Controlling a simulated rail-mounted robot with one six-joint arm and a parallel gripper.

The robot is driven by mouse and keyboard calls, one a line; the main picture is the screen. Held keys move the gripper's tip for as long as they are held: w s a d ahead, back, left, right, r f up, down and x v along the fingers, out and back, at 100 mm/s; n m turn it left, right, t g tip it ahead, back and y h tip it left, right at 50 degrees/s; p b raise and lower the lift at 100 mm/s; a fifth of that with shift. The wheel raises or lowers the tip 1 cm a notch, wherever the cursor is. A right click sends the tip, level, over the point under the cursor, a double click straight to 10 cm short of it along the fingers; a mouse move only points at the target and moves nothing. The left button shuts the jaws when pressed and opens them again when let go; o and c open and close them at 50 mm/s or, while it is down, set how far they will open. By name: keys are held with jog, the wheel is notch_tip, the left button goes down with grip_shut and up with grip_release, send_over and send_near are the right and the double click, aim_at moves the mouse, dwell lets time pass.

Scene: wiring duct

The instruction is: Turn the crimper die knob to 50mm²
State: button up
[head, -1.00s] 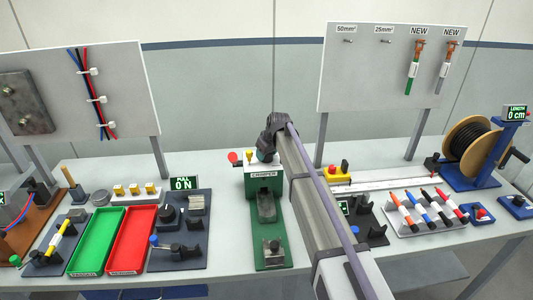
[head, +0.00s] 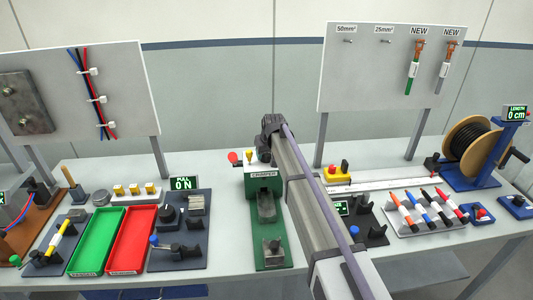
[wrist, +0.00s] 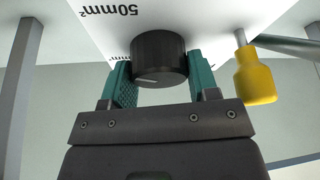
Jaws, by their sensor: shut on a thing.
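The green crimper (head: 264,182) stands mid-bench in the head view, with my gripper (wrist: 160,76) at its top. In the wrist view the black die knob (wrist: 158,55) sits between my two teal fingers, which are shut on its sides. A short pale pointer line shows on the knob's face, at its lower edge in the picture. The "50mm²" label (wrist: 110,14) is on the white face to the upper left of the knob. Another label, partly hidden by the knob and left finger, shows only "mm²".
A red tray (head: 131,240) lies to the left; a dark fixture (head: 370,228) stands to the right.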

jog(key=o, duration=0.9)
jog(key=p+v, duration=1)
jog(key=shift+s+r, duration=0.15)
jog(key=shift+r, duration=0.25)
jog(key=s+d+f+m+g+b, duration=0.1)
jog(key=s+d, duration=0.4)
jog(key=s, duration=0.7)
jog(key=s+d+f+m+g+h+b, duration=0.1)
jog(key=s+d+f+b, duration=0.3)
jog(key=s, duration=0.9)
jog(key=s+d+f+m+g+b, duration=0.2)
jog(key=s+d, duration=0.5)
jog(key=s, duration=0.5)
jog(key=shift+s+d+f+h, duration=0.15)
jog(key=shift+f+h, duration=0.15)
jog(key=shift+f, duration=0.5)
